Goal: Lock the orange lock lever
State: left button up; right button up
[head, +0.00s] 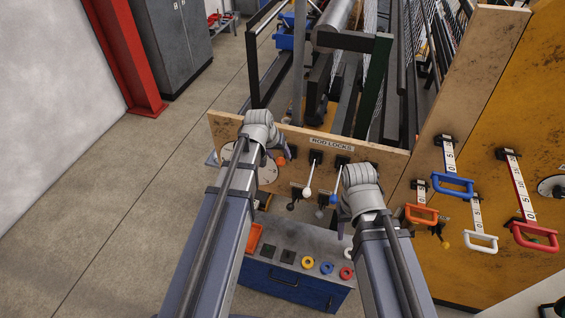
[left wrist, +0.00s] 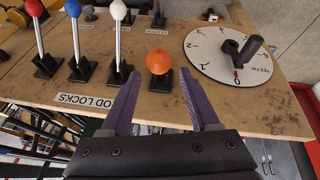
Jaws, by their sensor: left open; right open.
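The orange lock lever's round knob (left wrist: 158,61) is on the wooden ROD LOCKS board. It points out toward the left wrist camera, hiding most of its stem. In the head view the orange knob (head: 281,161) shows just beside my left gripper (head: 274,150), whose fingers are mostly hidden by the wrist. In the left wrist view my left gripper (left wrist: 160,76) is open, its purple fingers either side of the orange knob, with nothing held. My right gripper (head: 343,216) is open near the board's right part; its fingers are largely hidden.
White (left wrist: 119,11), blue (left wrist: 73,9) and red (left wrist: 35,8) levers stand beside the orange one on the board (left wrist: 245,110). A TEETH dial (left wrist: 212,69) with a black crank is on its other side. A blue cabinet (head: 290,288) stands below the board.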

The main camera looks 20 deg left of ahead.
aim_at(285, 158)
pick_arm(q)
jog(key=b+x, duration=0.4)
jog(key=x, duration=0.2)
jog(key=shift+b, duration=0.35)
jog(key=shift+r, duration=0.1)
grip_shut()
dwell(1.0)
